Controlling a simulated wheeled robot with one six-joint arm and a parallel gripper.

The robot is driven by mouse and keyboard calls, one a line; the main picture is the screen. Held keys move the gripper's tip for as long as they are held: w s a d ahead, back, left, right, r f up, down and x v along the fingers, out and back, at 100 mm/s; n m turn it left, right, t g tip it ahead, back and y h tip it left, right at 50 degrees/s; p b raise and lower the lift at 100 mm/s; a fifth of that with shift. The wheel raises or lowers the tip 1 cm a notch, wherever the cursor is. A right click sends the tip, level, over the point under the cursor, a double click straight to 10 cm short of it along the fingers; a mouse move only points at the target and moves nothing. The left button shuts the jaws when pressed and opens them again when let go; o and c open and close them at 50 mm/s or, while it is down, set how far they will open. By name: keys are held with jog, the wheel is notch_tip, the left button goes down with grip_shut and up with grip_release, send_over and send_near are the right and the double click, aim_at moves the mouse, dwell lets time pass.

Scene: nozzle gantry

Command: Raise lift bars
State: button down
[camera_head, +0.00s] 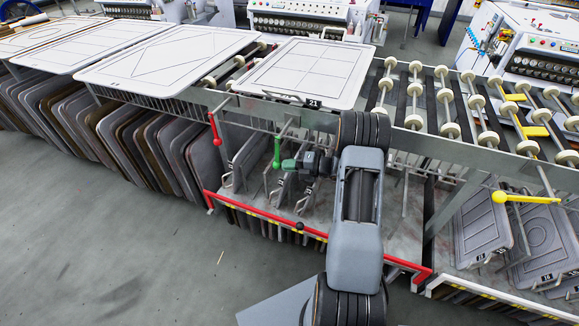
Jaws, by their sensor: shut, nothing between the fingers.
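A red-handled lever (215,129) hangs at the left end of the rack under the plates, with its red grip upright. A green-handled lever (277,152) stands right of it, its grip also upright. A yellow lever (515,198) with a round knob lies nearly level at the right. A long red bar (262,213) runs low along the rack front, with a black knob (299,226) on it. My gripper (287,164) is shut and empty, its green tip close to the right of the green lever. I cannot tell whether they touch.
A plate marked 21 (308,73) lies on the rack top above my gripper. A roller conveyor (440,105) continues to the right. Many upright plates (155,150) fill the rack at left. Grey floor (110,255) in front is clear.

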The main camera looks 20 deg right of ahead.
jog(key=w+a+r+t+y+p, duration=0.2)
jog(key=w+a+r+y+p, duration=0.1)
jog(key=w+a, duration=0.5)
jog(key=shift+w+a+r+n, duration=0.25)
jog(key=shift+w+r+n, duration=0.15)
jog(key=shift+w+r, duration=0.2)
dwell(0.8)
jog(key=v, duration=1.3)
jog(key=shift+s+d, duration=0.25)
jog(key=shift+f, duration=0.1)
